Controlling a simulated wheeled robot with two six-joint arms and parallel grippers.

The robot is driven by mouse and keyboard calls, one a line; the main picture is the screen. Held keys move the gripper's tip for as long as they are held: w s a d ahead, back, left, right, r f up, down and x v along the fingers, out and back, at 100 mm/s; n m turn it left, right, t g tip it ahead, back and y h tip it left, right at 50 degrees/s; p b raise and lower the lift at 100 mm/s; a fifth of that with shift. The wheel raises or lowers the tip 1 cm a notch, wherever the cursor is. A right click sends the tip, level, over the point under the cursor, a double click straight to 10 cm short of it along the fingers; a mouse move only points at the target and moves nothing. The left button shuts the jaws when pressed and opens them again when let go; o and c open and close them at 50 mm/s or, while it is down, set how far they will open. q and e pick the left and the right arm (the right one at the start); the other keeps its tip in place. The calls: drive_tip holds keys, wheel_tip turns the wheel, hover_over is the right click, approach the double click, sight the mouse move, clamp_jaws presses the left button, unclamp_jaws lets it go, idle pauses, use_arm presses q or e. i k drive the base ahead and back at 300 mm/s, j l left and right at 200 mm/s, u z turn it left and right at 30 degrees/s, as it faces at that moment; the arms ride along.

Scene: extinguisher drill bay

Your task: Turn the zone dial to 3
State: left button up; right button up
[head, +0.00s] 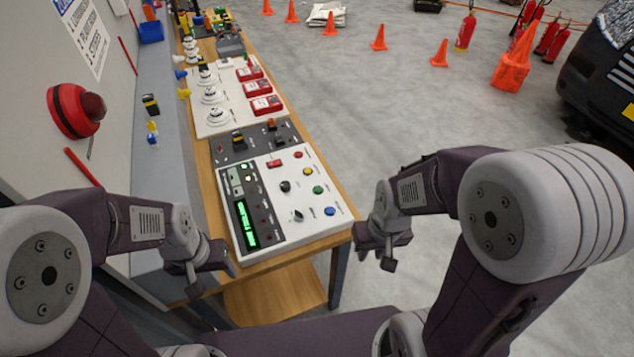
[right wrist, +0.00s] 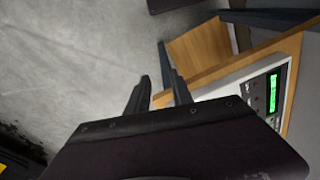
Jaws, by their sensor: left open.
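The control panel (head: 268,238) is a white and dark box on the wooden bench, with a green lit display (head: 246,224). It carries two dark knobs, an upper one (head: 285,186) and a lower one (head: 298,215). Their labels are too small to read, so I cannot tell which is the zone dial or its setting. My left gripper (head: 214,279) is open and empty, off the panel's near left corner. My right gripper (head: 376,258) is open and empty beyond the bench's right edge, apart from the panel; its fingers also show in the right wrist view (right wrist: 159,74).
Coloured buttons, including a blue one (head: 330,211), sit right of the knobs. A white board (head: 235,110) with red call points and round detectors stands behind the panel. A red alarm bell (head: 76,110) is on the left wall. The floor to the right is clear near the bench.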

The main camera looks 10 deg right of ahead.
sight(284, 186)
drive_tip(key=l+u, duration=0.2)
drive_tip(key=u, duration=0.2)
drive_tip(key=i+l+u, duration=0.1)
drive_tip(key=u, duration=0.25)
drive_tip(key=l+u, duration=0.25)
drive_tip(key=u, duration=0.15)
drive_tip(key=l+u, duration=0.2)
drive_tip(key=u, duration=0.2)
